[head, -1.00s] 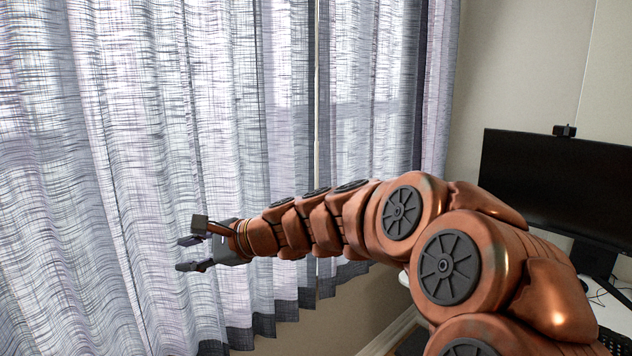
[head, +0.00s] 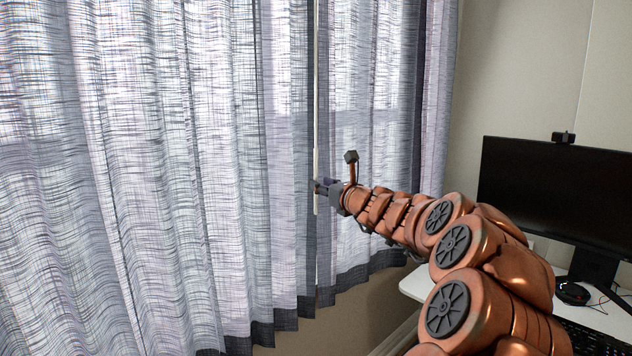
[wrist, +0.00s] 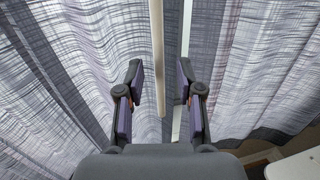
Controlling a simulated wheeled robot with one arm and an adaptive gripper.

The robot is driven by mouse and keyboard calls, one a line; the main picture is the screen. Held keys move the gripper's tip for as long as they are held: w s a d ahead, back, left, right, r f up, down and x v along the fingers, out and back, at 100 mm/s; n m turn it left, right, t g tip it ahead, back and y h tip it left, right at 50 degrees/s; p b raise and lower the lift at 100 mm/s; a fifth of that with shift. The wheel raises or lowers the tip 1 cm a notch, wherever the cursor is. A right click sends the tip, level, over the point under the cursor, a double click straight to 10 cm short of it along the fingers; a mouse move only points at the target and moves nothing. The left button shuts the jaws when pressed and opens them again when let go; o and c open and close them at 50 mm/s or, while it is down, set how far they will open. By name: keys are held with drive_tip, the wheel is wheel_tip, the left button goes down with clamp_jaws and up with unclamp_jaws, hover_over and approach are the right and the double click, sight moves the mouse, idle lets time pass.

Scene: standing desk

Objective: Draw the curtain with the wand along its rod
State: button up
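The curtain (head: 220,150) is a sheer grey-white fabric with a dark hem, hanging in folds over a bright window. It also fills much of the wrist view (wrist: 70,60). The wand (head: 316,130) is a thin pale stick hanging upright near the gap between the left curtain and a narrower right panel. In the wrist view the wand (wrist: 157,55) lies between my two fingers in the picture, its lower end showing above the palm. My gripper (head: 321,188) is open at the wand's lower part; its fingers (wrist: 160,75) stand apart on either side. Contact cannot be told. The rod is out of view.
The right curtain panel (head: 370,130) hangs beside the wand. A white desk (head: 415,285) with a black monitor (head: 550,195) and a webcam (head: 563,137) stands at the right, close to my arm. Bare wall shows between the curtain and the monitor.

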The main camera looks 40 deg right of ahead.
drive_tip(key=shift+x, duration=1.65)
clamp_jaws()
